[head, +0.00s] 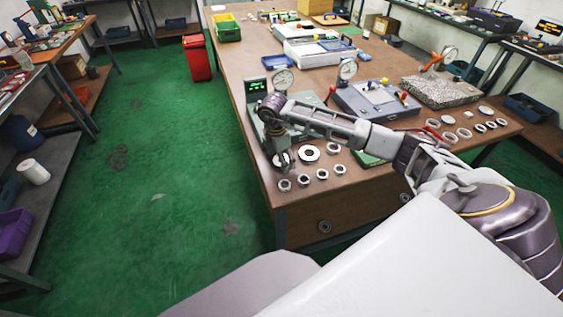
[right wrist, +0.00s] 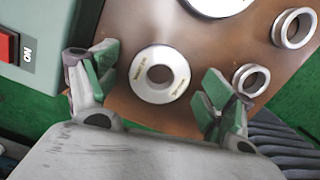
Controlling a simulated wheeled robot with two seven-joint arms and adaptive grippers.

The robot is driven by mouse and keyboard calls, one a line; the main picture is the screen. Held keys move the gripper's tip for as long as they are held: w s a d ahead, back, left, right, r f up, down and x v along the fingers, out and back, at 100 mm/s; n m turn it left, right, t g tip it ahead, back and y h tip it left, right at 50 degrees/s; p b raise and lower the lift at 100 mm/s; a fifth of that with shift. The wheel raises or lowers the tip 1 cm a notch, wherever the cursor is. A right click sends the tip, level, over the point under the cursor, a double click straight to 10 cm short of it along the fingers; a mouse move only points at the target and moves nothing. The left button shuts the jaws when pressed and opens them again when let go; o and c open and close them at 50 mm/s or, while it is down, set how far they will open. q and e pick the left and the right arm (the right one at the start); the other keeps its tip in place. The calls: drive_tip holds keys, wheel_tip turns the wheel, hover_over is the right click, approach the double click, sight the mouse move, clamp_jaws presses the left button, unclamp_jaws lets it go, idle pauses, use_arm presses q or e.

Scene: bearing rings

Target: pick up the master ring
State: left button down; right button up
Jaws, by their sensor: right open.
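The ring I take for the master ring (right wrist: 141,88) is a flat, pale, thick-walled ring with engraved lettering. It lies on the brown bench top. In the right wrist view it appears between the two green-padded fingers of my right gripper (right wrist: 160,95), which are spread apart and empty. In the head view my right gripper (head: 284,152) is above this ring (head: 284,166) and partly hides it. The height of the fingers over the ring is hard to tell. My left gripper is out of view.
A grey-green gauge stand (head: 256,112) with a red button (right wrist: 8,46) stands close beside the gripper. The green floor (head: 170,170) is clear.

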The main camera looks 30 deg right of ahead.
drive_tip(key=c, duration=1.4)
drive_tip(key=shift+r, duration=0.2)
drive_tip(key=shift+r, duration=4.9)
